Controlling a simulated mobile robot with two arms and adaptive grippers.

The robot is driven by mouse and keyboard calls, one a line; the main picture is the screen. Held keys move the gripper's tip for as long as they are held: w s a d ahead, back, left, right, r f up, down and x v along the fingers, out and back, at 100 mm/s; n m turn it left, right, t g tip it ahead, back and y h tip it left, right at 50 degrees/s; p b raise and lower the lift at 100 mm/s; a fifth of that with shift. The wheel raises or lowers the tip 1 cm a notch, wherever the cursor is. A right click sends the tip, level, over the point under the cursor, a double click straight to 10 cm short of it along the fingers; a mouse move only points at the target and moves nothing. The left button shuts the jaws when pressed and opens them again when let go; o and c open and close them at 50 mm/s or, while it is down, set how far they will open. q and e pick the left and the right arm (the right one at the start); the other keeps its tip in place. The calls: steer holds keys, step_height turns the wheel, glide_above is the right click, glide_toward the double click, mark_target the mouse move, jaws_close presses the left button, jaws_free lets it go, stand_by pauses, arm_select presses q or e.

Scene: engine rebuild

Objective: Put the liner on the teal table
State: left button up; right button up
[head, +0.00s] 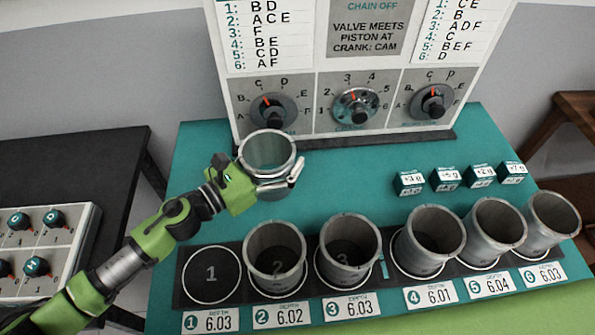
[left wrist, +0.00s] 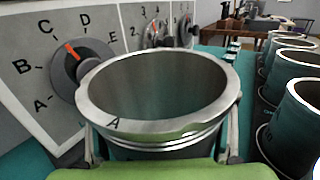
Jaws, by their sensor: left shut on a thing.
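A grey metal liner (head: 267,172) is held over the back left part of the teal table (head: 196,165), in front of the control panel. In the left wrist view the liner (left wrist: 160,126) is upright, with a letter A on its rim. My left gripper (head: 285,186) is shut on the liner, with a finger on each side of it. I cannot tell whether the liner's bottom touches the table. My right gripper is not in view.
A dark rack (head: 385,268) along the table's front holds several liners; its position 1 (head: 211,274) is empty. Small teal weight blocks (head: 447,178) stand behind the rack. The panel (head: 350,95) with dials (head: 272,108) rises at the back. A black table (head: 75,180) is at left.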

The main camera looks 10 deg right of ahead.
arm_select(q)
steer(key=shift+w+f+b, duration=0.1)
steer(key=shift+f+b, duration=0.2)
steer(key=shift+f, duration=2.9)
steer(key=shift+f, duration=0.2)
steer(key=o, duration=1.7)
steer(key=shift+c, duration=0.2)
steer(key=shift+r, duration=0.2)
steer(key=b+v, duration=0.3)
steer(key=v, duration=0.8)
steer(key=shift+a+f+b, duration=0.15)
steer(key=shift+b, duration=0.2)
steer(key=shift+s+a, duration=0.25)
steer(key=shift+s, duration=0.1)
